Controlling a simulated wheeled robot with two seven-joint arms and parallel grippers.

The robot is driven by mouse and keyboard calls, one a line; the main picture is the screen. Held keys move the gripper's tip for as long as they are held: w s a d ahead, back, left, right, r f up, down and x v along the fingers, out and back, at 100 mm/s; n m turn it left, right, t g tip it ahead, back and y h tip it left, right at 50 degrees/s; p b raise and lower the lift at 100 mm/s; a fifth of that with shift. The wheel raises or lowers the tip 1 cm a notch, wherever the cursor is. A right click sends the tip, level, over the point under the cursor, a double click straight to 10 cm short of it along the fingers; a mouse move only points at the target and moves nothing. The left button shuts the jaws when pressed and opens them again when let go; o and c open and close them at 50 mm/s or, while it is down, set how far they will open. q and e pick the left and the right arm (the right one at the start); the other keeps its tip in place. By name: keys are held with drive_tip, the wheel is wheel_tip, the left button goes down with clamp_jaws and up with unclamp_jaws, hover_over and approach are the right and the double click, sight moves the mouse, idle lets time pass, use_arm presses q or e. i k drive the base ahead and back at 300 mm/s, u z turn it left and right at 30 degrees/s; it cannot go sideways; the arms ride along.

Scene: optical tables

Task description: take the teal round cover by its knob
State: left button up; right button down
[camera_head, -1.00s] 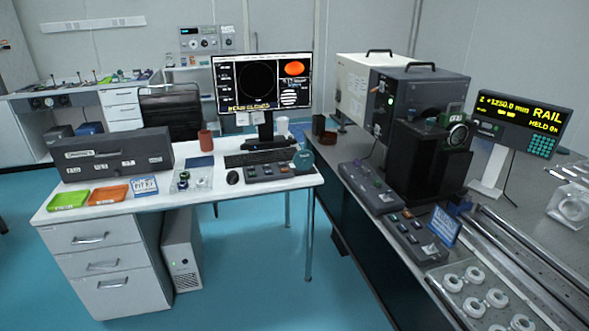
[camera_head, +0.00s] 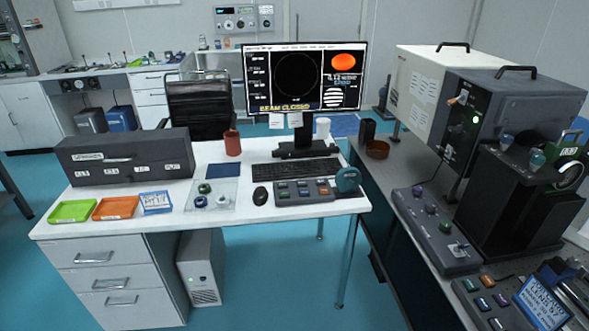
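A teal round cover (camera_head: 348,180) is at the right end of the white desk (camera_head: 225,220), beside the button panel (camera_head: 303,190). It looks like a disc tilted up on its edge; its knob is too small to make out clearly. Neither of my grippers is in view, and nothing is seen touching the cover.
A keyboard (camera_head: 295,170), black mouse (camera_head: 260,195) and monitor (camera_head: 304,77) stand left of the cover. A dark bench at the right carries a control box (camera_head: 432,230) and a large instrument (camera_head: 470,110). A floor gap separates desk and bench.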

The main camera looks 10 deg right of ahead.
sight(348, 179)
drive_tip(key=z, duration=0.25)
drive_tip(key=i, duration=1)
drive_tip(key=z, duration=0.75)
